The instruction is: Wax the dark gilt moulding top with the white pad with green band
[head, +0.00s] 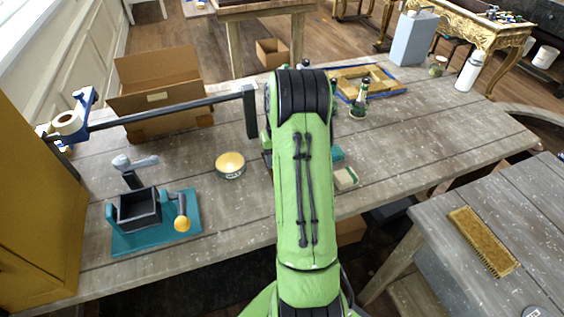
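A small pale pad (346,178) with a greenish edge lies on the grey plank workbench, just right of my arm; it looks like the white pad with green band. A teal block (337,154) lies behind it, partly hidden by my arm. An open round tin of yellowish wax (230,165) stands on the bench left of my arm. A gilt console (484,35) with a dark top stands at the far upper right; I cannot tell whether its top is the dark gilt moulding top. My gripper is hidden behind my green arm.
A teal-based device with a crank (155,222) and a cardboard box (160,95) stand on the left of the bench. A gilt frame (366,82), a green bottle (360,100) and a white bottle (470,72) stand behind. A brush (482,241) lies on the right table.

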